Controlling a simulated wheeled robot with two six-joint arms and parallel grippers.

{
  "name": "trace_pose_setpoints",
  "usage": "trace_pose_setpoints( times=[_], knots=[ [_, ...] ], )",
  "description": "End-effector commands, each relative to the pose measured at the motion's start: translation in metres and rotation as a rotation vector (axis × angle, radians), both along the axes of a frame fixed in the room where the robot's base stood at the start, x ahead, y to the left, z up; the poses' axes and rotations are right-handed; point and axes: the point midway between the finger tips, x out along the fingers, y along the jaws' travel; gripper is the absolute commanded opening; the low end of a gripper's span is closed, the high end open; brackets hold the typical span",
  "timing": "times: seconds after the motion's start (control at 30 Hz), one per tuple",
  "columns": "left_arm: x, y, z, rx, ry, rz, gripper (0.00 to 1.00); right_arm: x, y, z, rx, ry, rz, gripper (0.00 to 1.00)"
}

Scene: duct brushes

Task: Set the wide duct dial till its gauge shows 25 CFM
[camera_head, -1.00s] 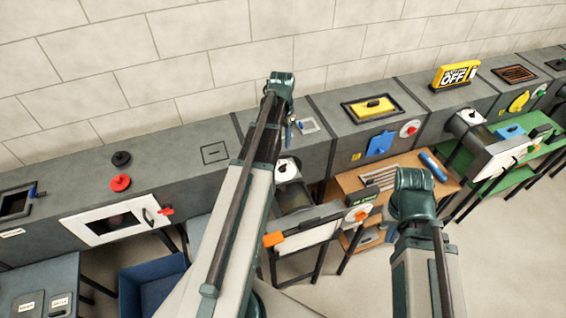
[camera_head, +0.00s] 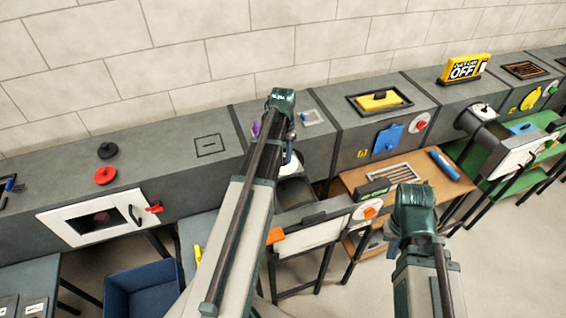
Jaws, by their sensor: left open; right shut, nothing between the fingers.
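A white round dial with an orange knob (camera_head: 370,211) is on the front of a low duct unit left of the wooden table. A small dark box with a green display (camera_head: 374,188) stands just above it; its reading is too small to make out. Another white dial with a red knob (camera_head: 420,126) is on the grey duct behind. I cannot tell which is the wide duct dial. My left gripper (camera_head: 289,135) is over the duct front, left of both dials, mostly hidden by its wrist. My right gripper (camera_head: 396,243) is right of the orange-knob dial, apart from it, its fingers mostly hidden.
A grey duct row runs along the wall, with a yellow OFF sign (camera_head: 464,69), a blue plate (camera_head: 387,139) and a white window door (camera_head: 98,218). A wooden table (camera_head: 446,186) holds a grille and a blue cylinder. A blue bin (camera_head: 145,289) stands on the floor. Floor at lower right is clear.

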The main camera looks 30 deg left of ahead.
Motion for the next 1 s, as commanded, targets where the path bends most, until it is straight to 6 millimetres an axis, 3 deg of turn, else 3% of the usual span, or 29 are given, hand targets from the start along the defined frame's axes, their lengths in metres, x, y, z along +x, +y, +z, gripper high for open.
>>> trace_pose_setpoints(
  times=[0.07, 0.37, 0.63, 1.0],
  knots=[
    [0.0000, 0.0000, -0.0079, 0.000, 0.000, 0.000, 0.45, 0.0001, 0.0000, -0.0078, 0.000, 0.000, 0.000, 0.00],
    [-0.0001, 0.0000, -0.0073, 0.000, 0.000, 0.000, 0.45, 0.0000, 0.0000, -0.0073, 0.000, 0.000, -0.001, 0.00],
    [0.0000, 0.0000, -0.0074, 0.000, 0.000, 0.000, 0.00, 0.0000, 0.0000, -0.0073, 0.000, 0.000, -0.001, 0.00],
    [0.0000, 0.0000, -0.0074, 0.000, 0.000, 0.010, 0.00, 0.0000, 0.0000, -0.0074, 0.000, 0.000, -0.001, 0.00]
  ],
)
